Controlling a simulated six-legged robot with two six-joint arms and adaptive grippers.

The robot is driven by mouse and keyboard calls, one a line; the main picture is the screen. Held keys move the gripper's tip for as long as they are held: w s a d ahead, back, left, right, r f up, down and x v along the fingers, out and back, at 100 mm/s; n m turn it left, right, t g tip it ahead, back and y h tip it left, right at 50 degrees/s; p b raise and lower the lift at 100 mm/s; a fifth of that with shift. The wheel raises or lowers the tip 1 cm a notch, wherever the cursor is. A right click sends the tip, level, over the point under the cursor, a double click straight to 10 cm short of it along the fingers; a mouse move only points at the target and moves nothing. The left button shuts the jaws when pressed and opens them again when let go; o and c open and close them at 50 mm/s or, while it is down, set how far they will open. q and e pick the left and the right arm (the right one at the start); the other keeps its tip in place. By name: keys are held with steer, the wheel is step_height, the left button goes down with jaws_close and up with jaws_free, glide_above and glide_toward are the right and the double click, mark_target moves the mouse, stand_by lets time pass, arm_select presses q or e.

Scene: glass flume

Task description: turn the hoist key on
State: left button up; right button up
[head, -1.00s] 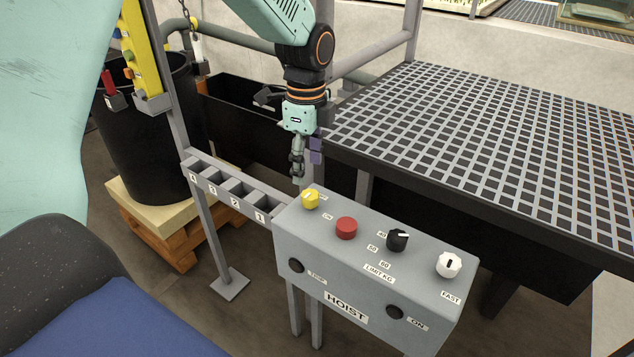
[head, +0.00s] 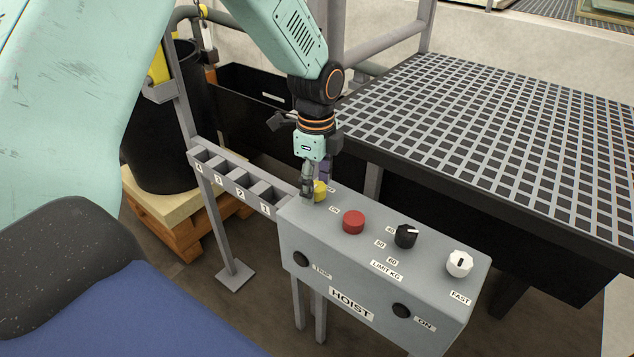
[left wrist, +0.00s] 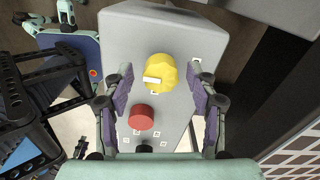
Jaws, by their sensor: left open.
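The hoist box (head: 345,262) is a grey slanted panel on legs, with a HOIST label on its front. The yellow key knob (head: 321,192) sits at the left end of its top, partly hidden by my left gripper (head: 314,190). In the left wrist view the yellow knob (left wrist: 161,72), with a pale bar on it, lies between and a little beyond the fingers of my left gripper (left wrist: 162,98). Those purple-padded fingers are open, one on each side, apart from the knob. My right gripper is not in view.
On the same box top are a red button (head: 353,222), a black limit dial (head: 405,236) and a white knob (head: 459,263). A numbered slot rack (head: 232,186) joins the box's left. A black grating platform (head: 490,135) stands close behind.

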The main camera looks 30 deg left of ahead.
arm_select(q)
steer(key=shift+s+d+r, duration=0.1)
steer(key=shift+s+r, duration=0.05)
steer(key=shift+w, duration=0.25)
steer(key=c, duration=1.1)
steer(key=shift+c, duration=0.2)
